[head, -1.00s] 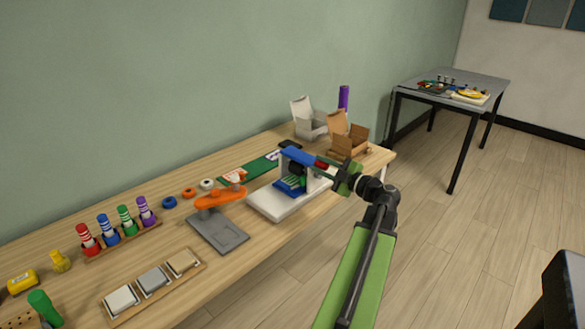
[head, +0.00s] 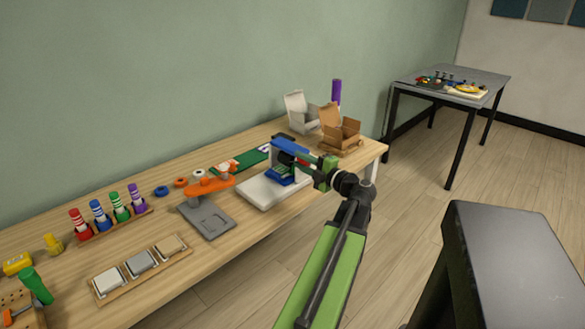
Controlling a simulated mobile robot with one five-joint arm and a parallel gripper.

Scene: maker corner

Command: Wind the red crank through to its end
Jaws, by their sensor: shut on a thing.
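A crank device stands on the workbench, with a white base (head: 262,192), a blue upright frame (head: 286,147) and a blue block (head: 281,175) under it. My gripper (head: 311,164) reaches in from the right at the device's right side, where the red crank's handle is. It is shut on the crank. The red of the crank is almost wholly hidden by the jaws now, so its exact angle cannot be told.
Left of the device are an orange arm on a grey plate (head: 210,221), striped pegs and a tile tray (head: 143,265). Open boxes (head: 340,135) and a purple cylinder (head: 336,92) stand behind right. A dark bench (head: 515,255) is close at lower right; floor between is clear.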

